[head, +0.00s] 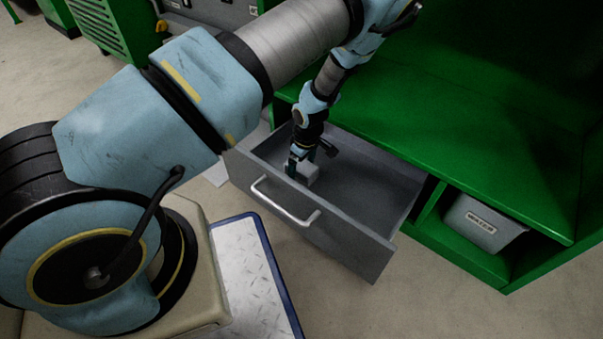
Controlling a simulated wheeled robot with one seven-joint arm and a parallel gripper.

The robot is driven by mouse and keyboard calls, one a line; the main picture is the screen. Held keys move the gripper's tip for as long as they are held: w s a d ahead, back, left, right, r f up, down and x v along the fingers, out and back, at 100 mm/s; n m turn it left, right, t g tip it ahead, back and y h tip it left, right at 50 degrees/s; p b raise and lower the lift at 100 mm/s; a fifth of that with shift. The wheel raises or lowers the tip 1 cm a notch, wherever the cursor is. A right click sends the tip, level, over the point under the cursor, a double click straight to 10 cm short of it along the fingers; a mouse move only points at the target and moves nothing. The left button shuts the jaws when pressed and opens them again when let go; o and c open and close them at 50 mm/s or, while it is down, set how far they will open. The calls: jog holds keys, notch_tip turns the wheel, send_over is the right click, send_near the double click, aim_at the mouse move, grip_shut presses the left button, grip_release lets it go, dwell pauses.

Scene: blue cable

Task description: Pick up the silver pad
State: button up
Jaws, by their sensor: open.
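A small light grey block (309,173), which looks like the silver pad, is inside the open grey drawer (350,228), near its left end. My gripper (299,167) reaches down into the drawer from above, right at this block. The fingers are small and dark here, and the block is partly hidden by them. I cannot tell whether the fingers touch it. My gripper is open.
The drawer has a silver bar handle (285,204) on its front and is pulled out from a green bench (480,165). A grey labelled bin (484,223) sits in the bench's right opening. The drawer's right part looks empty. Its walls surround my gripper.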

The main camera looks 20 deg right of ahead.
aim_at(301, 165)
jog(key=c, duration=1.5)
notch_tip(301, 165, up, 10)
jog(key=p, duration=0.5)
